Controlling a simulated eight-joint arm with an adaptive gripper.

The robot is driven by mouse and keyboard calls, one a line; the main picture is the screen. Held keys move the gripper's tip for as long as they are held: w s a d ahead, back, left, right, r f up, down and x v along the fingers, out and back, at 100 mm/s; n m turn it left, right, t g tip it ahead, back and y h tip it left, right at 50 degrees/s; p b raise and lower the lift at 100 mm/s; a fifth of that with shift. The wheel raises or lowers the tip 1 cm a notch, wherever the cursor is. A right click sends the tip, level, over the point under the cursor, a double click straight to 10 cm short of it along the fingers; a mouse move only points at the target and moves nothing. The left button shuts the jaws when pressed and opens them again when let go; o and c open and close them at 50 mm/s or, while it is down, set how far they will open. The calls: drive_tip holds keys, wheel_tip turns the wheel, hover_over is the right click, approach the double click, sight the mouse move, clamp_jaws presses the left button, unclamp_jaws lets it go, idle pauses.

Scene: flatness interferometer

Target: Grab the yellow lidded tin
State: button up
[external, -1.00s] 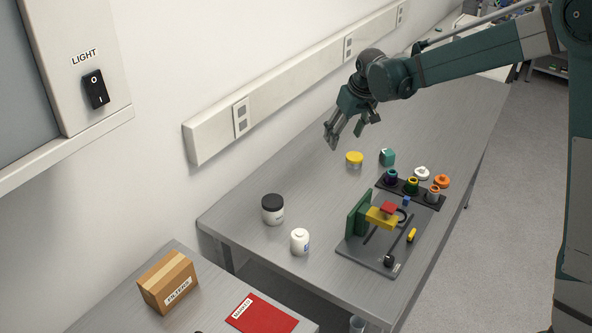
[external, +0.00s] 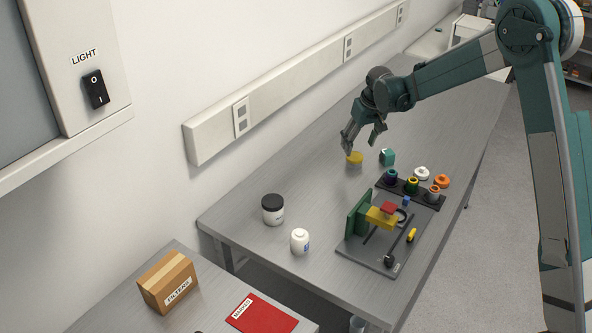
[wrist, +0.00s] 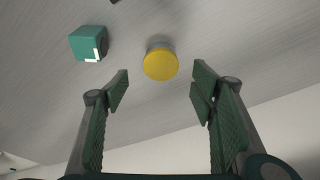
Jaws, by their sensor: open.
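The yellow lidded tin (external: 354,159) stands upright on the grey table, with a yellow lid and a paler body. In the wrist view its round lid (wrist: 160,64) shows between and just beyond my fingertips. My gripper (external: 362,146) is open and empty, just above the tin. In the wrist view the two fingers of my gripper (wrist: 160,82) are spread wide, one on each side of the tin, with no contact seen.
A teal box (external: 387,157) stands close to the right of the tin. A dark rack (external: 428,199) with several coloured pieces and a dark plate with a fixture (external: 375,255) lie nearer the front. A black-lidded jar (external: 273,209) and a white bottle (external: 300,241) stand at left.

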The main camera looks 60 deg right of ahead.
sight(355, 156)
drive_tip(key=shift+f, duration=0.1)
drive_tip(key=shift+x, duration=1.2)
drive_tip(key=shift+w, duration=0.1)
drive_tip(key=shift+x, duration=2.55)
drive_tip(key=shift+a, duration=0.1)
drive_tip(key=c, duration=1)
